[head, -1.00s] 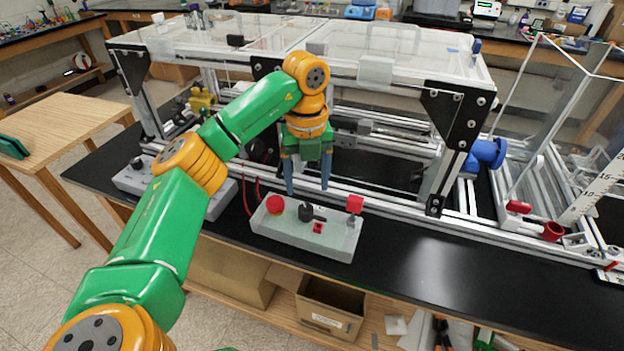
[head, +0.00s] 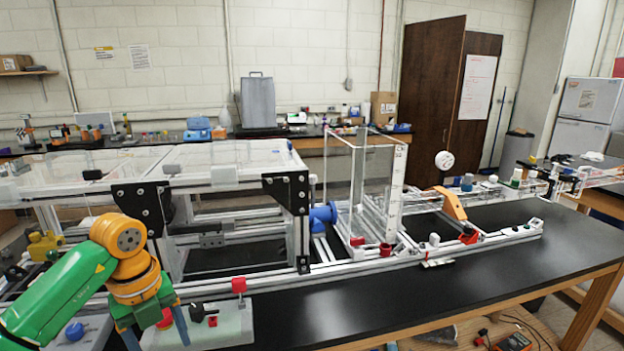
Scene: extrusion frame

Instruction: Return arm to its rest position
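My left arm, green and orange, comes in from the lower left of the head view. Its gripper (head: 158,335) points down with its two blue-grey fingers apart, and nothing shows between them but the control box behind. I cannot tell whether the fingers touch the box. My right arm and gripper are not in view.
The aluminium extrusion frame (head: 302,225) with clear top panels stands behind the gripper. To its right are a clear tank (head: 358,190) and an orange bracket (head: 450,203). The black bench top (head: 420,295) is clear at the front right.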

